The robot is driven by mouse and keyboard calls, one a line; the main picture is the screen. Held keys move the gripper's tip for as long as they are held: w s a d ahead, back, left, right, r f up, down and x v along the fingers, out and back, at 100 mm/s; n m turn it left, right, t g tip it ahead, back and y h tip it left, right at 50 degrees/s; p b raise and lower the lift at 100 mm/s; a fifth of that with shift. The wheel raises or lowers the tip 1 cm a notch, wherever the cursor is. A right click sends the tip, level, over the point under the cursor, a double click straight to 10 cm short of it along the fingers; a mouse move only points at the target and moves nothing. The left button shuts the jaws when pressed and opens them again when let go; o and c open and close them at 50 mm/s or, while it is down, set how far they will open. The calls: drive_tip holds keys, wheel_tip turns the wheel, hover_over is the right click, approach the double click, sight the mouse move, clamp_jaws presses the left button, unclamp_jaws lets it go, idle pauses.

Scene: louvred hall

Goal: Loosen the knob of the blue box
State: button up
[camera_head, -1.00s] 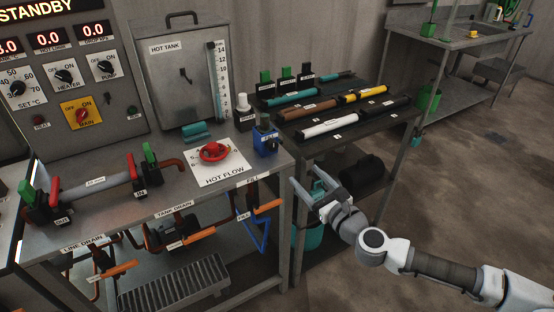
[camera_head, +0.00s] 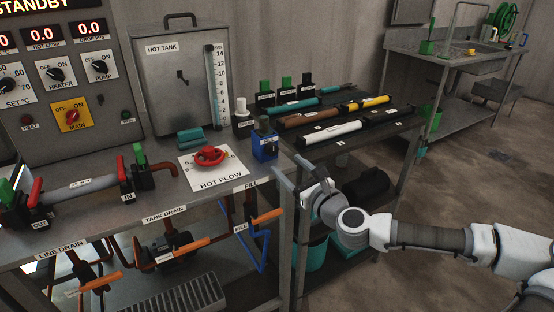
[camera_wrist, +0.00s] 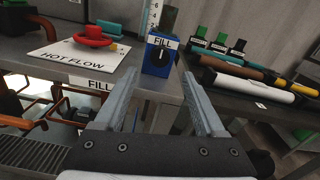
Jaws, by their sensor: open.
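The blue box (camera_head: 264,147) stands at the right end of the steel bench, beside the red HOT FLOW wheel. In the wrist view the blue box (camera_wrist: 156,76) bears a FILL label and a round black knob (camera_wrist: 159,57) with a pale mark line on its front face. My gripper (camera_head: 294,168) is just off the bench's right edge, in front of and to the right of the box. In the wrist view the fingers of my gripper (camera_wrist: 160,78) are apart and empty, pointing toward the box. A gap remains between the fingertips and the knob.
The red wheel (camera_head: 209,156) sits on its white plate left of the box. A white bottle-like fitting (camera_head: 242,117) stands behind. The dark rack table (camera_head: 358,142) with several coloured tubes lies to the right. An orange FILL lever (camera_head: 266,216) projects below the bench edge.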

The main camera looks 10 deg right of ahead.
sight(274, 152)
drive_tip(key=b+x, duration=0.1)
drive_tip(key=x, duration=0.5)
drive_tip(key=shift+w, duration=0.3)
drive_tip(key=shift+c, duration=0.4)
clamp_jaws()
